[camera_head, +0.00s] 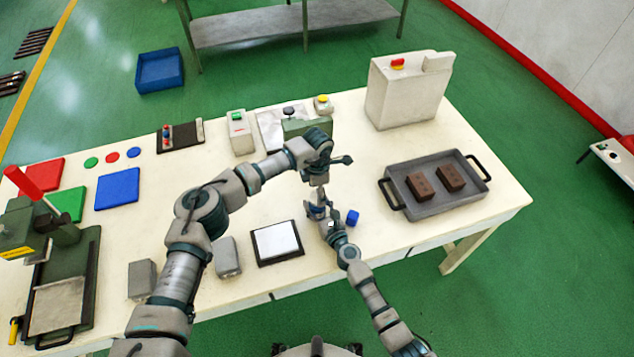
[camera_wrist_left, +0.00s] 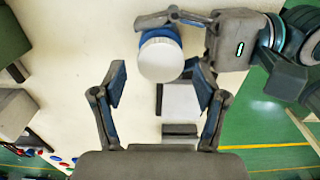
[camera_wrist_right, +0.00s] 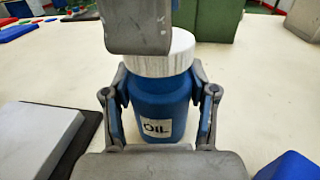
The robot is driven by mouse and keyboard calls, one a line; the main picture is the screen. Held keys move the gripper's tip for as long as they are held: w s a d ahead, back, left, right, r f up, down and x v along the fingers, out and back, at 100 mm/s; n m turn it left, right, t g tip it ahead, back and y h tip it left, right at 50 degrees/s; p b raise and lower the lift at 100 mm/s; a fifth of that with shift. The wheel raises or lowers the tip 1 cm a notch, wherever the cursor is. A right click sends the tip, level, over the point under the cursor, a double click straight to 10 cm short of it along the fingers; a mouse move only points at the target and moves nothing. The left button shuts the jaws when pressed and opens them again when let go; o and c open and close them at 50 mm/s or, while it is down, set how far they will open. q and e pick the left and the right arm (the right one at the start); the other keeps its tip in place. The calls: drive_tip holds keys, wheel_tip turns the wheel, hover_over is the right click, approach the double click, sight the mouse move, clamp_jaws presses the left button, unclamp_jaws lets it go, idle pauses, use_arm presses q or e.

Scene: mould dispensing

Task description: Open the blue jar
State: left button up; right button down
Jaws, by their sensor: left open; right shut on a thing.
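The blue jar (camera_wrist_right: 160,100) stands upright with a white ribbed lid (camera_wrist_right: 160,58) on it and a label reading OIL. My right gripper (camera_head: 318,209) is shut around the jar's body below the lid, with a finger on each side in the right wrist view. My left gripper (camera_head: 317,180) is above the jar, pointing down. In the left wrist view its fingers are open, and the white lid (camera_wrist_left: 160,60) shows beyond and between them. A grey part of it covers some of the lid in the right wrist view. The jar is mostly hidden in the head view.
A small blue block (camera_head: 352,217) lies just right of the jar. A black-framed white pad (camera_head: 277,242) lies to the left. A grey tray (camera_head: 435,205) with two brown blocks is at right. A green-grey machine (camera_head: 306,128) stands behind my left gripper.

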use_arm(q)
drive_tip(key=shift+f, duration=1)
drive_tip(key=c, duration=1.2)
drive_tip(key=shift+r, duration=0.1)
drive_tip(key=shift+r, duration=0.2)
drive_tip(key=shift+r, duration=0.9)
